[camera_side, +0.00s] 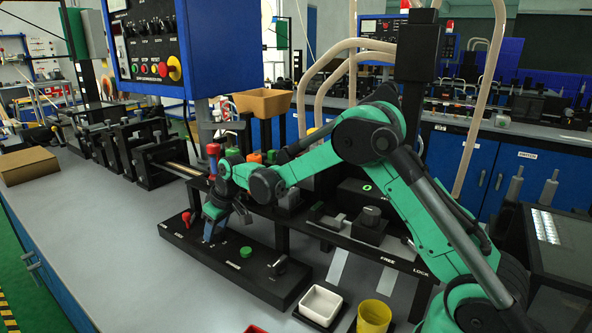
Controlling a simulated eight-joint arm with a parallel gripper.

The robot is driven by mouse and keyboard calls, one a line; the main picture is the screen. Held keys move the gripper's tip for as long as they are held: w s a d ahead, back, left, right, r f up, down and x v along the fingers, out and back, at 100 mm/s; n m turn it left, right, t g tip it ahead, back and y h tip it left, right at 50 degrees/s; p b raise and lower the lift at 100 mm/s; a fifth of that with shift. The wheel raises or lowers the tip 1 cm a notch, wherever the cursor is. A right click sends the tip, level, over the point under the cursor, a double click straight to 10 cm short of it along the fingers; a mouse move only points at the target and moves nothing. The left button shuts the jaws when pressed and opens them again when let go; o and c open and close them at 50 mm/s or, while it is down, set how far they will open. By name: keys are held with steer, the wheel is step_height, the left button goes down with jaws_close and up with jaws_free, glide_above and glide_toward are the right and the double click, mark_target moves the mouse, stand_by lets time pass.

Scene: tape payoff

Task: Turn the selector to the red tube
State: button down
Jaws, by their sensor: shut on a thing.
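A black control panel (225,270) lies on the bench, left of centre. My gripper (214,218) points down over the left part of this panel. It is shut on a blue upright handle (210,232), which I take to be the selector; the fingers partly hide it, and its pointing direction cannot be read. A red-topped tube (213,150) stands behind my wrist, its lower part partly hidden. Green and orange blocks stand to the right of it.
A white tray (320,304) and yellow cup (374,316) stand in front. A cardboard box (28,166) lies at left. The front-left bench is clear.

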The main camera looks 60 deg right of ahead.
stand_by(0.5)
steer(key=shift+c, duration=2.1)
jaws_free()
steer(key=shift+v, duration=2.8)
